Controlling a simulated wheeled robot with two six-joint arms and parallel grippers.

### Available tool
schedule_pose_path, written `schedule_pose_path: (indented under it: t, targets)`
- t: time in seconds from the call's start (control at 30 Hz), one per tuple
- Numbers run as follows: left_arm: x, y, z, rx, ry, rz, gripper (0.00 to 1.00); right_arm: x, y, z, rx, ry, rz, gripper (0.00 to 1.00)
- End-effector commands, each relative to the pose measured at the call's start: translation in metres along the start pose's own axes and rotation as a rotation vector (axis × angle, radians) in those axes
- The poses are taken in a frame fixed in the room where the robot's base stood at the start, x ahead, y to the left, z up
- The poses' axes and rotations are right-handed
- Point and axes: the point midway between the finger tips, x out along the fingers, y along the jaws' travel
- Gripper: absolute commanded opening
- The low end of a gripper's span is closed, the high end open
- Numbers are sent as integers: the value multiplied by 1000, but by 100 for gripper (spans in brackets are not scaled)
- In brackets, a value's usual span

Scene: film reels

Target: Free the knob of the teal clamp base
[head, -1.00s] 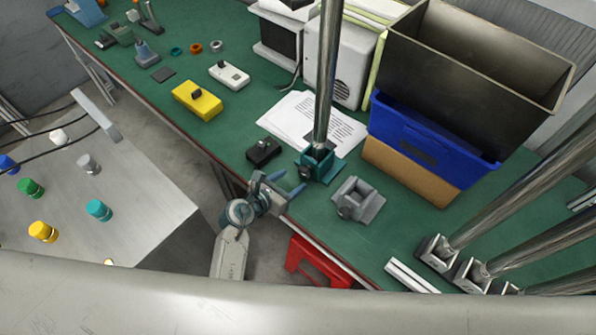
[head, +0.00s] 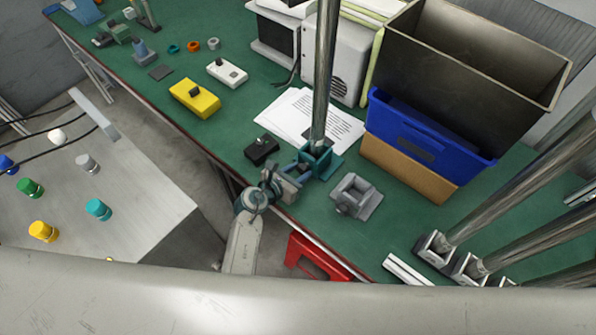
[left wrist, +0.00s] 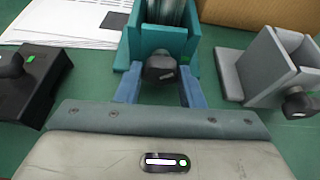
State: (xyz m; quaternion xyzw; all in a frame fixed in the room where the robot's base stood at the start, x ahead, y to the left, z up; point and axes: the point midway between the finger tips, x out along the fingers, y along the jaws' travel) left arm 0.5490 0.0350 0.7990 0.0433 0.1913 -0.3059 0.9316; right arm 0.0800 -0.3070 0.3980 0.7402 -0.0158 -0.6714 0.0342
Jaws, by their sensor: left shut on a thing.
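The teal clamp base (head: 326,157) stands on the green bench with an upright metal pole (head: 325,75) rising from it. It also shows in the left wrist view (left wrist: 185,45), with its dark knob (left wrist: 160,68) on the side facing me. My left gripper (head: 302,165) reaches in from the bench's front edge. In the left wrist view its blue fingers (left wrist: 160,92) lie on either side of the knob, shut on it. In the head view the gripper hides the knob. My right gripper is not in view.
A grey clamp base (head: 356,196) without a pole stands right of the teal one. A black switch box (head: 262,150) sits to the left. White papers (head: 280,115) lie behind. A blue bin (head: 425,135) stands back right, and a red frame (head: 315,262) is below the bench edge.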

Motion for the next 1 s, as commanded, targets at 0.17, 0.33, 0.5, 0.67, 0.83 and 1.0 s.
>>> schedule_pose_path:
  t: [0.17, 0.33, 0.5, 0.67, 0.83, 1.0]
  targets:
    - [0, 0, 0, -18, 1, -8, 12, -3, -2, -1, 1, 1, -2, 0]
    - [-1, 1, 2, -82, 1, -35, 12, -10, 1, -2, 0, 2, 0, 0]
    - [-1, 2, 2, -189, 2, -80, 12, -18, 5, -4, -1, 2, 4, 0]
    - [0, 2, 1, -302, 2, -127, 12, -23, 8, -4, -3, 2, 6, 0]
    - [0, 3, 0, -411, 1, -172, 12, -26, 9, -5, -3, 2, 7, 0]
    - [0, 3, 0, -496, 1, -207, 12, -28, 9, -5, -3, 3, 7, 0]
